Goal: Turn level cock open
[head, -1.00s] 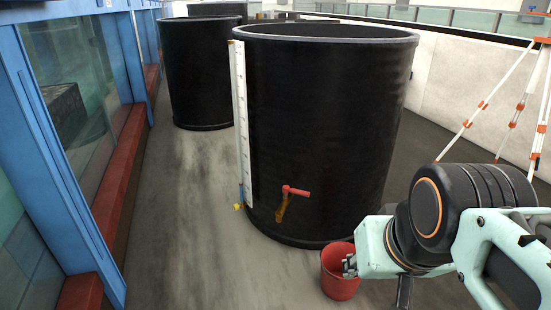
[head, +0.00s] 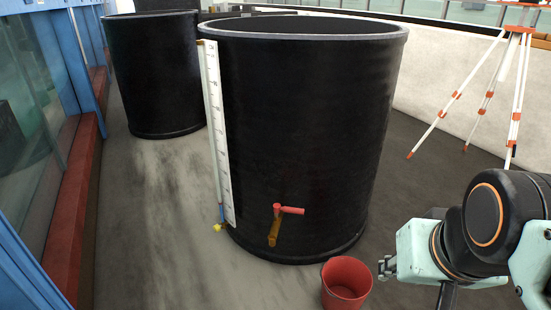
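A large black tank (head: 305,120) stands in the middle of the head view. A white graduated scale (head: 214,130) runs down its left side. At the scale's foot is a small fitting (head: 219,222) with blue and yellow parts, perhaps the level cock; its setting is too small to read. A brass tap (head: 274,234) with a red handle (head: 290,210) is low on the tank's front; the handle points right, crosswise to the downward spout. My gripper (head: 384,267) is at lower right, apart from both fittings. Its fingers are too small to judge.
A red bucket (head: 346,284) stands on the floor just left of my gripper, in front of the tank. Another black tank (head: 155,75) is behind at left. A tripod (head: 510,85) stands at right. Grey floor (head: 150,215) is clear left of the tank.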

